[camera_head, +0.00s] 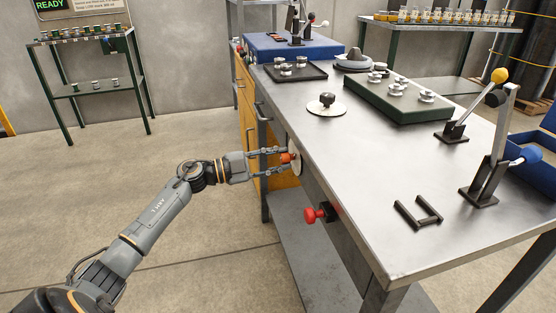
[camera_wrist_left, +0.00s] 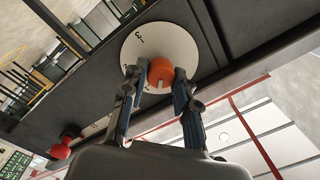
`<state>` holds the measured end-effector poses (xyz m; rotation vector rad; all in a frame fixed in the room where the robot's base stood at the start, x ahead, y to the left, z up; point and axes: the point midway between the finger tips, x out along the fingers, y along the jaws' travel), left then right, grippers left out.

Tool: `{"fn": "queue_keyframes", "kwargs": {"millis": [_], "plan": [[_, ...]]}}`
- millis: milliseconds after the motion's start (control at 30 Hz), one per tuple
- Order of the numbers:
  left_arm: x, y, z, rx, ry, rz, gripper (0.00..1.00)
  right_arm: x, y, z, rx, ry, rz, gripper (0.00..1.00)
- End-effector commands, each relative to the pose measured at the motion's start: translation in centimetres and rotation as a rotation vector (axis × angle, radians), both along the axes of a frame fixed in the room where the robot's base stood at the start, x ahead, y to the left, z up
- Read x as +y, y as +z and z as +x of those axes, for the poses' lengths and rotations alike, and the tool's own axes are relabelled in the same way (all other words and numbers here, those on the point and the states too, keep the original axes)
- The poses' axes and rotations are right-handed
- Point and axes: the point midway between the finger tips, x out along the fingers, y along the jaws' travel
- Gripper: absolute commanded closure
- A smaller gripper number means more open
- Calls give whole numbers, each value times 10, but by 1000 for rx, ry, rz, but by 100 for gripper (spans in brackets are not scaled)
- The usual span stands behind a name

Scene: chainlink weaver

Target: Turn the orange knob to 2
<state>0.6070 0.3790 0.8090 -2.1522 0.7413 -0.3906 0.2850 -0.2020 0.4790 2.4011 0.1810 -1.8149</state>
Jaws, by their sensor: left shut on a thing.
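The orange knob (camera_head: 286,158) sits on a round white dial on the side face of the metal workbench (camera_head: 350,160). In the left wrist view the orange knob (camera_wrist_left: 161,73) is in front of the white dial plate (camera_wrist_left: 180,42), with a white mark on its edge. My left gripper (camera_head: 284,158) reaches in from the left and is shut on the knob, one finger on each side. The fingers also show in the left wrist view (camera_wrist_left: 156,85). My right gripper is not in view.
A red knob (camera_head: 320,214) sticks out from the bench side nearer me. On the bench top are a black knob on a white disc (camera_head: 327,103), a green board (camera_head: 395,98), levers (camera_head: 490,150) and a black bracket (camera_head: 418,212). Open floor lies left.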

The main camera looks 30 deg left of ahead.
Motion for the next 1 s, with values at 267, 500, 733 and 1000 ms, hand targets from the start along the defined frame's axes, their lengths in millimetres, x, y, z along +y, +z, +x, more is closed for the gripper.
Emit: {"fn": "queue_keyframes", "kwargs": {"millis": [267,500,733,1000], "plan": [[0,-3,0,-170,-1,202,100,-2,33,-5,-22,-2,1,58],[0,-5,0,-319,-2,376,100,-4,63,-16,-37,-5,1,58],[0,-6,0,-462,-3,543,100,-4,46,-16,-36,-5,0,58],[0,-6,0,-624,-3,733,100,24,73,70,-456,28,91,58]]}}
